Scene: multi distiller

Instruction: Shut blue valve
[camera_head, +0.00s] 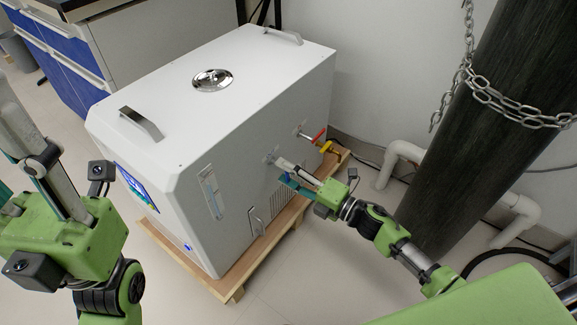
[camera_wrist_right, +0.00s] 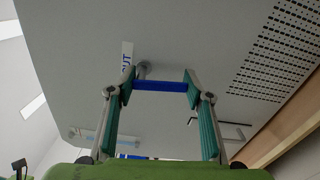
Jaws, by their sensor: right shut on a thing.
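The blue valve's bar handle (camera_wrist_right: 160,86) spans between the fingertips of my right gripper (camera_wrist_right: 159,82) in the right wrist view, with both pads against its ends. Its grey stem (camera_wrist_right: 143,67) meets the white panel just above it. In the head view my right gripper (camera_head: 280,168) is at the right side of the white distiller (camera_head: 225,105), and the blue handle is hidden by the fingers. My left gripper (camera_head: 20,140) is at the left edge, partly cut off and away from the distiller; its opening is unclear.
A red valve (camera_head: 319,135) and a yellow valve (camera_head: 327,147) sit just beyond my right gripper. The distiller stands on a wooden base (camera_head: 235,284). A dark cylinder (camera_head: 490,120) with a chain (camera_head: 500,103) and white pipes (camera_head: 521,210) stand at the right.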

